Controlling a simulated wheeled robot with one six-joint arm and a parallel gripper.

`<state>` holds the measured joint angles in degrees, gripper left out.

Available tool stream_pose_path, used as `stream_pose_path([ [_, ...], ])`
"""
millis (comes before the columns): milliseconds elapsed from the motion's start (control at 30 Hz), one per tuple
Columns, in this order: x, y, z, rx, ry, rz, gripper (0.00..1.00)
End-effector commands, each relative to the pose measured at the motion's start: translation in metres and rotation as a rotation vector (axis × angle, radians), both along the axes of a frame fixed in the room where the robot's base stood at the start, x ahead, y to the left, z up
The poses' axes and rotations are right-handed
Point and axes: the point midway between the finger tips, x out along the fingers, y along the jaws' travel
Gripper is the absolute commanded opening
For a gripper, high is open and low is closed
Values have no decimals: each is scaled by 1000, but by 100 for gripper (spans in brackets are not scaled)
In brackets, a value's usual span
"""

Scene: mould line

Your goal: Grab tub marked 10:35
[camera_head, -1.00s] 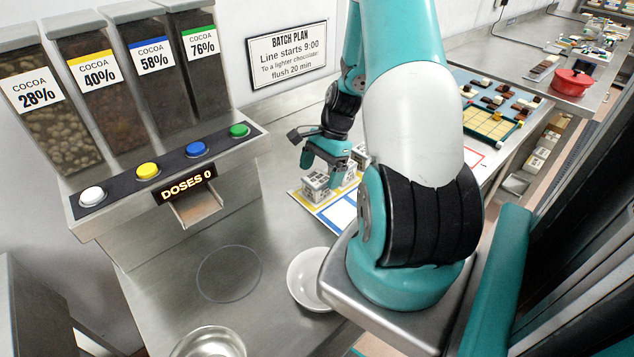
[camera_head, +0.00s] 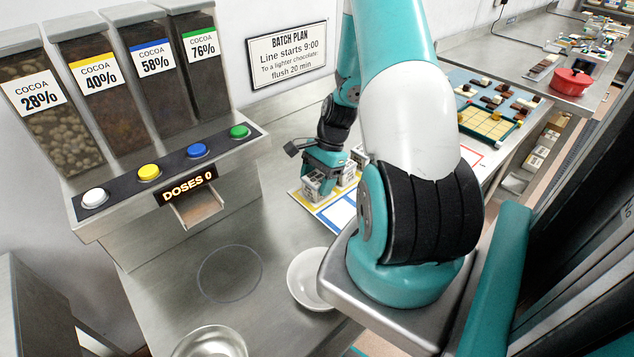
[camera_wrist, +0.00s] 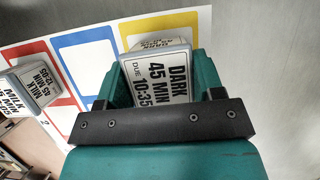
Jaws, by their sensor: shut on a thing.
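The tub (camera_wrist: 160,75) marked "DARK 45 MIN DUE 10:35" is between the jaws of my gripper (camera_wrist: 155,85) in the wrist view. My gripper is shut on it, with a teal finger on each side. In the head view my gripper (camera_head: 322,182) is low over the mat with coloured outlines, and the tub (camera_head: 313,190) shows partly below it.
The mat (camera_wrist: 85,52) has red, blue and yellow outlines. A white bowl (camera_head: 306,282) and the cocoa dispenser (camera_head: 185,190) are nearby. Counter between them is clear.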

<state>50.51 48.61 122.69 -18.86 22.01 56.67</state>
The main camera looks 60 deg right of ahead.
Motion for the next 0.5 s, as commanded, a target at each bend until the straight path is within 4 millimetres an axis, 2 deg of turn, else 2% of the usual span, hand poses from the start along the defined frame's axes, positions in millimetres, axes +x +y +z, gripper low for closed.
stream_pose_path([
  [167,1,-1,11,-3,-3,0,35],
  [267,1,-1,27,-4,-4,-1,35],
  [367,1,-2,53,-7,-8,1,35],
  [500,1,-1,98,-8,-7,0,35],
])
